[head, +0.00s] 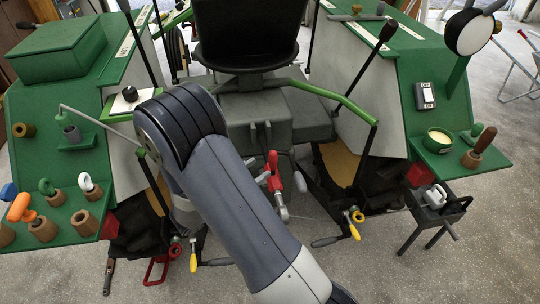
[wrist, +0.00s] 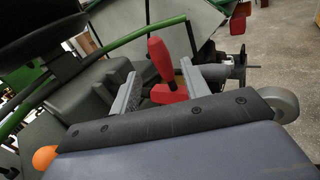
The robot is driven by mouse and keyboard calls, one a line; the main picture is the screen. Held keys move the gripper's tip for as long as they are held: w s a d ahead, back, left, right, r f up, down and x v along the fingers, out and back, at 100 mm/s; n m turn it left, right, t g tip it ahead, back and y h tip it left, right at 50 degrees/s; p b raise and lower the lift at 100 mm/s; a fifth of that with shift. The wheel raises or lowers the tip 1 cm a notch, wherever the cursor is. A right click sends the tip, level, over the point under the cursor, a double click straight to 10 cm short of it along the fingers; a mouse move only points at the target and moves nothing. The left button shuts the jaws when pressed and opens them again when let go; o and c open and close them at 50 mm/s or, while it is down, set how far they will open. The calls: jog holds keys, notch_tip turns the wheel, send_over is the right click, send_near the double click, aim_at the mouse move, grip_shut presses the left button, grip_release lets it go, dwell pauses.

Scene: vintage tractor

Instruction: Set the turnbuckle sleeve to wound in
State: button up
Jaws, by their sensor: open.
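A red part with an upright handle, which looks like the turnbuckle sleeve (head: 273,178), sits low behind the tractor seat in the head view. In the wrist view the red sleeve (wrist: 169,93) has its handle pointing up and slightly left. My gripper (wrist: 159,69) is open, its two grey fingers spread to the left and right of the red part in the picture. I cannot tell whether either finger touches it. A grey rod end shows below the red part in the head view. My arm hides most of my gripper there.
Levers with yellow grips (head: 354,228) hang low on both sides. A green rail (head: 335,101) and the black seat (head: 245,35) stand close above. Green side shelves hold wooden cups and hooks (head: 85,222). A dark tool tray (head: 440,208) stands at the right.

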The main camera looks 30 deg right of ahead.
aim_at(270, 161)
jog(key=p+x, duration=0.1)
jog(key=x, duration=0.6)
grip_shut()
dwell(0.4)
